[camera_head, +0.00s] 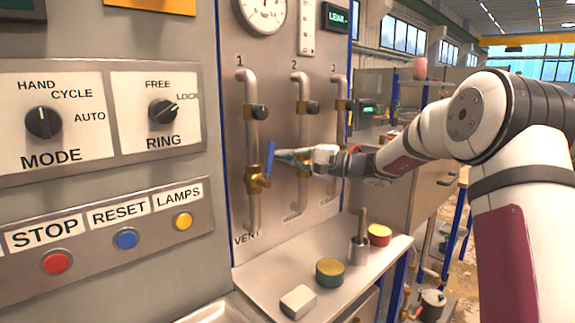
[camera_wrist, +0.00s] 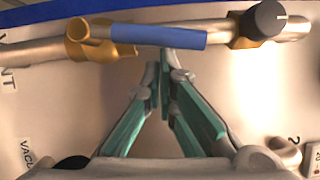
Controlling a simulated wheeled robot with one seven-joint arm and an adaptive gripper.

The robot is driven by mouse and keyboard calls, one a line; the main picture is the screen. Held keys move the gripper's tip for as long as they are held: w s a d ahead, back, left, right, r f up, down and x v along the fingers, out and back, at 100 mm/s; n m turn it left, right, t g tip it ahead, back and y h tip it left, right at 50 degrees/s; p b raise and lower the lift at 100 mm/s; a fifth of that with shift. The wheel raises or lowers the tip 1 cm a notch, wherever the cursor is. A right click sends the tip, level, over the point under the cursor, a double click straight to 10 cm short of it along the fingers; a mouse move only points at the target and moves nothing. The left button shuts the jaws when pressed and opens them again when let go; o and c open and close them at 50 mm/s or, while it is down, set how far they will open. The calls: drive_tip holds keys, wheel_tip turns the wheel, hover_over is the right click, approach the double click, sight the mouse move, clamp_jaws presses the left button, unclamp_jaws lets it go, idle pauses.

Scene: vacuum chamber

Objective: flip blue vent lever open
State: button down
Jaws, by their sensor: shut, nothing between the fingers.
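The blue vent lever (camera_head: 269,158) stands nearly upright above its brass valve (camera_head: 256,182) on pipe 1, over the VENT label. In the wrist view the blue lever (camera_wrist: 160,36) runs roughly along the pipe from the brass valve (camera_wrist: 88,40) towards a black knob. My gripper (camera_head: 279,155) is just right of the lever in the head view. In the wrist view my gripper's fingertips (camera_wrist: 164,68) are together and empty, close beside the lever's middle. I cannot tell whether they touch it.
Pipes 2 (camera_head: 302,120) and 3 (camera_head: 340,110) with brass valves stand to the right; my arm partly hides them.

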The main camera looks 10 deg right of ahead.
drive_tip(key=shift+s+a+r+n+g+b, duration=0.3)
drive_tip(key=shift+a+n, duration=0.2)
drive_tip(key=shift+n, duration=0.3)
drive_tip(key=shift+w, duration=0.1)
drive_tip(key=s+d+b, duration=0.1)
drive_tip(key=s+d, duration=0.2)
drive_tip(key=d, duration=0.8)
drive_tip(key=shift+s, duration=0.2)
drive_tip(key=shift+d, duration=0.1)
